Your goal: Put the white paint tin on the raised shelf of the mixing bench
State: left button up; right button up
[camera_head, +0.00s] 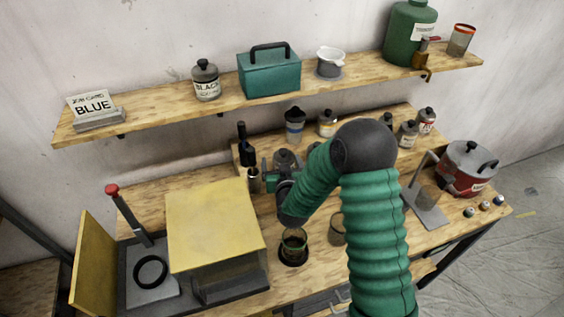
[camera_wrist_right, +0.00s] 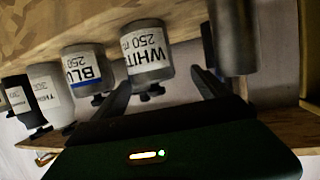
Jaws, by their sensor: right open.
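The white paint tin (camera_wrist_right: 148,58), a grey tin with an upside-down "WHITE 250" label, shows in the right wrist view between the open fingers of my right gripper (camera_wrist_right: 160,88), apart from both as far as I can tell. In the head view my right gripper (camera_head: 272,183) is over the bench's back left part, beside a grey tin (camera_head: 284,158) whose label I cannot read there. The raised shelf (camera_head: 370,118) runs along the back of the mixing bench and carries several containers. My left gripper is not in view.
A blue-labelled tin (camera_wrist_right: 82,72) stands beside the white one; a grey cylinder (camera_wrist_right: 234,35) is on its other side. Dark bottles (camera_head: 244,145) stand left of my gripper. A yellow-topped box (camera_head: 212,220) and red pot (camera_head: 466,170) flank my arm. A wall shelf (camera_head: 150,112) hangs above.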

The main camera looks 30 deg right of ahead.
jog(key=shift+w+a, duration=0.15)
jog(key=shift+s+d, duration=0.3)
jog(key=shift+d, duration=0.15)
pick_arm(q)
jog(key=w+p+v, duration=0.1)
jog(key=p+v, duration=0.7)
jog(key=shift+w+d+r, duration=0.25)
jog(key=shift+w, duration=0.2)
pick_arm(e)
jog(key=v, duration=1.1)
jog(key=shift+s+a, duration=0.15)
jog(key=shift+s, duration=0.15)
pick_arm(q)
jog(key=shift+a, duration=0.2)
pick_arm(e)
jog(key=shift+a+r, duration=0.2)
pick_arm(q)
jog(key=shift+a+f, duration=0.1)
